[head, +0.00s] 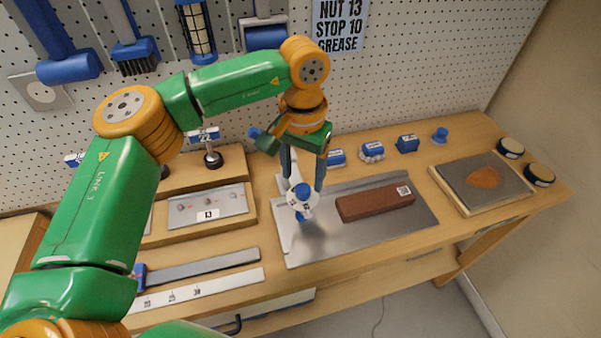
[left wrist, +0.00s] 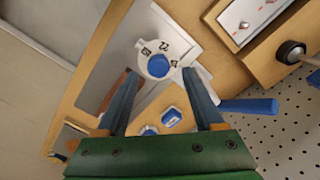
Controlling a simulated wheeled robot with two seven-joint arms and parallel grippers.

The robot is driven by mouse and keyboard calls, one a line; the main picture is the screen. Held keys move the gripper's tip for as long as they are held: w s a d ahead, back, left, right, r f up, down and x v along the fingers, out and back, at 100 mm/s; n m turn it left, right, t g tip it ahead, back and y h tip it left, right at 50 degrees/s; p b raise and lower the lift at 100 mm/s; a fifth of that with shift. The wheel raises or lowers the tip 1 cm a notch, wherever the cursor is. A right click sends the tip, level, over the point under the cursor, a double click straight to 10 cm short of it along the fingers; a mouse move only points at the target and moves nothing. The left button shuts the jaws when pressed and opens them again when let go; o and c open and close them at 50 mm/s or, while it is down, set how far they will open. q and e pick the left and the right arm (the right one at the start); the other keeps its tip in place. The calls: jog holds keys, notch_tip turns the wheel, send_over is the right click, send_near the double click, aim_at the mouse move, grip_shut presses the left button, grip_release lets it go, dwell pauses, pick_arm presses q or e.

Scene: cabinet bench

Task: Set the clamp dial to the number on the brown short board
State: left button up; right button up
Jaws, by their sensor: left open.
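The brown short board (head: 375,202) lies on a metal plate (head: 350,238) on the bench. A small white label with dark marks is on its right end, too small to read. The white clamp dial (head: 302,207) with blue parts stands at the plate's left end. It also shows in the left wrist view (left wrist: 158,62), with dark numbers on its rim; one looks like 22. My left gripper (head: 304,186) is open, its fingers pointing down at the dial, one toward each side. I cannot tell whether they touch it. My right gripper is not in view.
Several small blue items (head: 372,151) stand along the back of the bench. A tray (head: 480,183) with a brown patch is at right. A panel labelled 13 (head: 208,206) and a numbered strip (head: 198,290) are at left. Tools hang on the pegboard (head: 420,80).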

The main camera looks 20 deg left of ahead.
aim_at(302, 187)
pick_arm(q)
jog(key=shift+s+d+f, duration=0.15)
jog(key=shift+s+f, duration=0.05)
jog(key=shift+f, duration=0.35)
jog(key=shift+s+d+f, duration=0.1)
jog(key=shift+s+f, duration=0.1)
jog(key=shift+f, duration=0.3)
jog(key=shift+w+f, duration=0.1)
jog(key=shift+f, duration=0.2)
jog(key=shift+w+a+f, duration=0.15)
jog(key=shift+w+a, duration=0.1)
jog(key=shift+d, duration=0.1)
grip_shut()
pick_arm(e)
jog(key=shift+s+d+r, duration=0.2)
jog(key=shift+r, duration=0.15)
